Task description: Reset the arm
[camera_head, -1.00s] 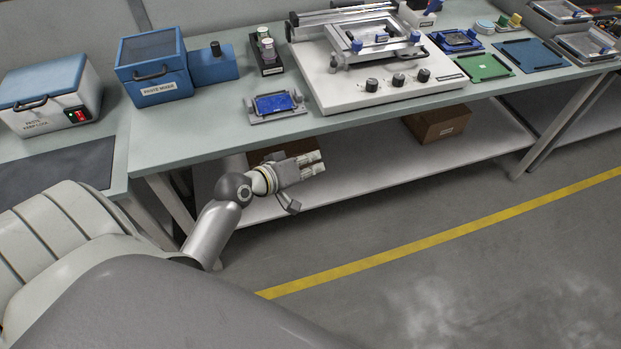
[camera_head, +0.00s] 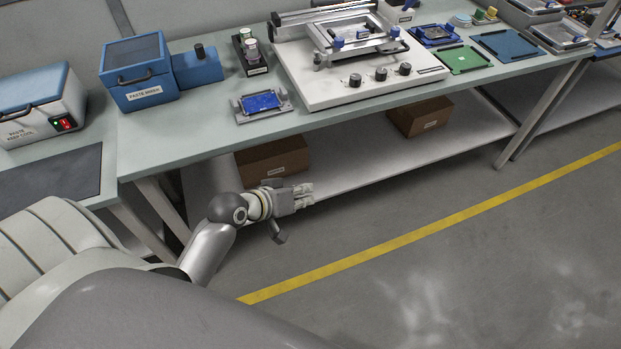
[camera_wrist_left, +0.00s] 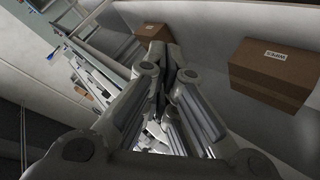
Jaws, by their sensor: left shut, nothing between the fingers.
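My left gripper (camera_head: 304,194) is shut and empty. In the head view it points right, in front of the workbench and below the height of its top, beside the lower shelf. It also shows in the left wrist view (camera_wrist_left: 172,50), its fingers together with nothing between them. My left arm comes in from the lower left. My right gripper is not in view.
The workbench (camera_head: 215,136) holds a blue paste mixer (camera_head: 140,75), a blue board in a grey holder (camera_head: 262,102) and a white printer (camera_head: 360,90). Cardboard boxes (camera_head: 272,160) (camera_head: 420,116) sit on the lower shelf (camera_head: 372,157). The floor right of the yellow line (camera_head: 440,235) is clear.

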